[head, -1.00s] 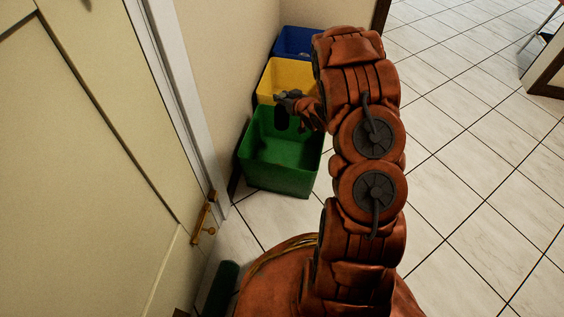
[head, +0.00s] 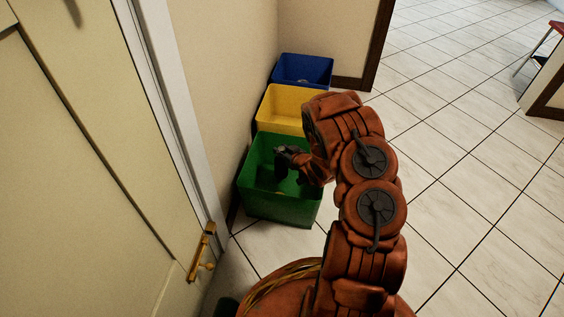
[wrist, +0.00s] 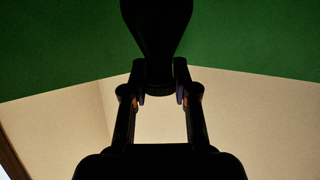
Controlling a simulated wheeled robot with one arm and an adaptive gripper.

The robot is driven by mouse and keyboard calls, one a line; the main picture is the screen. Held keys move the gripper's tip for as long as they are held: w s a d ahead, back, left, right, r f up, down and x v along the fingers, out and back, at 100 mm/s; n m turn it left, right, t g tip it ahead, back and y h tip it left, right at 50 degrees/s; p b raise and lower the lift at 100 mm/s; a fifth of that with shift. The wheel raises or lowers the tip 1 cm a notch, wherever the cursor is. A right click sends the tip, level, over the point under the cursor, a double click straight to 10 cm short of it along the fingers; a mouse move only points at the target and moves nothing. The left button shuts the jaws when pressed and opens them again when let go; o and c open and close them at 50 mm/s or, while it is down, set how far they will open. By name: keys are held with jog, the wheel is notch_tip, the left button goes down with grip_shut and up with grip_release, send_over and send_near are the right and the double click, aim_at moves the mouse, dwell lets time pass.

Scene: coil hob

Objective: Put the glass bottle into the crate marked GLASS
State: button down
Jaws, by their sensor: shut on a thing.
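The glass bottle (wrist: 157,32) looks almost black in the wrist view, running up from between my fingertips against green. My gripper (wrist: 160,97) is shut on its near end. In the head view, my gripper (head: 286,155) is over the opening of the green crate (head: 272,206), with a dark part of the bottle (head: 281,171) below it, seemingly within the crate's opening. Whether the bottle touches the crate is unclear. No GLASS marking is readable on any crate.
A yellow crate (head: 283,101) and a blue crate (head: 305,66) stand in a row behind the green one, along the beige wall. A cream door (head: 90,180) with a brass handle (head: 203,252) is on the left. Tiled floor (head: 470,190) is clear on the right.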

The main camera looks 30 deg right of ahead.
jog(key=shift+f+b, duration=0.7)
jog(key=shift+f, duration=1.2)
jog(key=c, duration=0.9)
grip_release()
jog(key=shift+s+r, duration=0.15)
jog(key=shift+r, duration=0.1)
jog(key=p+v, duration=0.3)
jog(key=v, duration=0.4)
jog(key=shift+s, duration=0.1)
